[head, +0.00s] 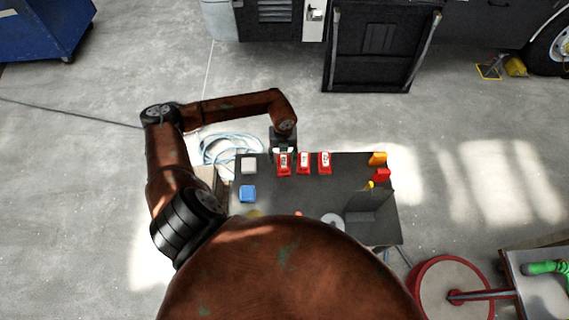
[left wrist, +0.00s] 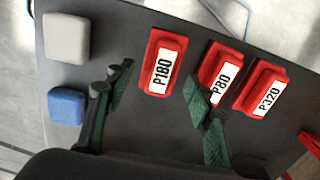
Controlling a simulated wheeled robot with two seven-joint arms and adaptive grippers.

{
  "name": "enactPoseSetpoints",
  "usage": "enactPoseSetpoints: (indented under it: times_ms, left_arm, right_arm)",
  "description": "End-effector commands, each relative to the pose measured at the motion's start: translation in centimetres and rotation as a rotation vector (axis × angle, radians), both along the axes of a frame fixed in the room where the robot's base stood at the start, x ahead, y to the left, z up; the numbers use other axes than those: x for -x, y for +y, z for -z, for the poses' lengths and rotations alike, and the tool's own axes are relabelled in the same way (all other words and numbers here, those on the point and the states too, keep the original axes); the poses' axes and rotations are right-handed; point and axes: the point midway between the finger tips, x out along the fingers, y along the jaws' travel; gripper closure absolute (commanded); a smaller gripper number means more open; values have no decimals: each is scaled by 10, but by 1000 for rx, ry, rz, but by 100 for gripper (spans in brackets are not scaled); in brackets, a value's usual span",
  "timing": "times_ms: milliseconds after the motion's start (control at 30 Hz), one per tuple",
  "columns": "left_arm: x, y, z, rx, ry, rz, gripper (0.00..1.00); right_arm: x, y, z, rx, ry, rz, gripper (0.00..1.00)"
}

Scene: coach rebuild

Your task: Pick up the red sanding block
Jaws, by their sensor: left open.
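Three red sanding blocks with white labels lie in a row near the far edge of a dark table (head: 290,198). In the left wrist view they read P180 (left wrist: 163,62), P80 (left wrist: 220,72) and P320 (left wrist: 262,90). In the head view they are the left block (head: 284,168), the middle block (head: 304,163) and the right block (head: 325,163). My left gripper (head: 283,150) is open and empty, at the left block. In the left wrist view its fingers (left wrist: 158,88) lie either side of P180; the right one covers part of P80's edge. My right gripper is not seen.
A grey block (head: 249,166) and a blue block (head: 247,194) lie left on the table. Orange (head: 377,158) and red (head: 381,175) items stand at the right, near a dark box (head: 370,208). My body hides the table's near part.

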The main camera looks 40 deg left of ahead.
Motion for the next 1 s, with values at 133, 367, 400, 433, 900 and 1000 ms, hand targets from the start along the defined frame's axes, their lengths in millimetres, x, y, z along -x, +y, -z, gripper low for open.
enactPoseSetpoints:
  times_ms: [133,367,400,433,900,1000]
  left_arm:
    - [-2,0,23,3,3,-1,51]
    - [-3,0,41,2,1,3,51]
    - [-3,-1,42,1,0,3,51]
    - [-3,-1,42,1,0,3,51]
    - [-4,-1,41,2,1,5,76]
    - [-4,-1,41,2,1,5,82]
  right_arm:
    - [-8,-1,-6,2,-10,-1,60]
    - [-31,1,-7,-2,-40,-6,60]
    - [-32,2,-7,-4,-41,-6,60]
    - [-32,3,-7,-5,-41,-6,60]
    - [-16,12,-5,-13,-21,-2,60]
    - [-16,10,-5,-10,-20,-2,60]
